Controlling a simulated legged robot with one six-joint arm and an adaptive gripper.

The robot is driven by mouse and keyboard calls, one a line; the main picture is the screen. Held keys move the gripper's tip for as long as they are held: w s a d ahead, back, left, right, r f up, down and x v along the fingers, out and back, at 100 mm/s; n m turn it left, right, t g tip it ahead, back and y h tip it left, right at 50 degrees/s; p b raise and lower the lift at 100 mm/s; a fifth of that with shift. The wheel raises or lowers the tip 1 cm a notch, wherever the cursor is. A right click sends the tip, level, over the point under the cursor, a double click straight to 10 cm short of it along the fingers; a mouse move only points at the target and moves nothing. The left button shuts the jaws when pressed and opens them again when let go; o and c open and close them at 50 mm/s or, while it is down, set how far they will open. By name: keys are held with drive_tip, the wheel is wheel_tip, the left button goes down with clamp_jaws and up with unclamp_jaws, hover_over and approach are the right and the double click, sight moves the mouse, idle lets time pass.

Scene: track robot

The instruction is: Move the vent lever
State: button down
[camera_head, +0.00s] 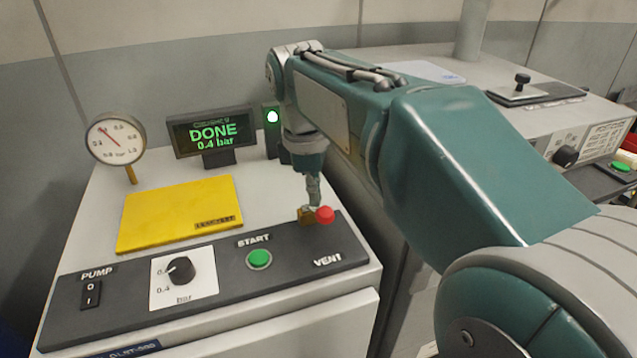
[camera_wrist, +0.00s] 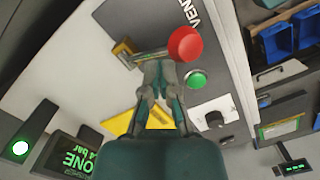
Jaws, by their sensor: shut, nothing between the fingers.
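The vent lever has a red knob (camera_head: 325,215) and a brass mount (camera_head: 306,216), at the right end of the dark control panel by the VENT label. In the wrist view the red knob (camera_wrist: 186,43) is at the top, with its thin shaft (camera_wrist: 150,56) running left to the brass mount (camera_wrist: 122,48). The shaft points right in the head view. My gripper (camera_head: 314,202) points down at the lever. In the wrist view its fingertips (camera_wrist: 160,70) are together, empty, right beside the shaft. I cannot tell whether they touch it.
The display (camera_head: 212,132) reads DONE, 0.4 bar, and a green lamp (camera_head: 272,117) is lit. The panel holds a green START button (camera_head: 259,259), a black dial (camera_head: 181,270) and a PUMP switch (camera_head: 91,294). A yellow plate (camera_head: 180,213) and a gauge (camera_head: 116,138) lie behind.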

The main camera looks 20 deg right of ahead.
drive_tip(key=a, duration=0.1)
drive_tip(key=w+a+r, duration=0.1)
drive_tip(key=shift+w+a, duration=0.3)
drive_tip(key=shift+a, duration=0.05)
drive_tip(key=shift+r, duration=0.1)
wheel_tip(320, 180, up, 12)
drive_tip(key=a, duration=0.1)
drive_tip(key=shift+w, duration=0.35)
idle(0.6)
drive_tip(key=s+d+f+m+t, duration=0.1)
drive_tip(key=s+f+m+t, duration=0.2)
drive_tip(key=s+f+m, duration=0.3)
drive_tip(key=s+d+f+m+t+y, duration=0.1)
drive_tip(key=s+d+f+m+t, duration=0.1)
drive_tip(key=s+f+m, duration=0.4)
drive_tip(key=s+f+t, duration=0.1)
drive_tip(key=s+f, duration=0.3)
drive_tip(key=f, duration=0.5)
drive_tip(key=shift+f, duration=0.2)
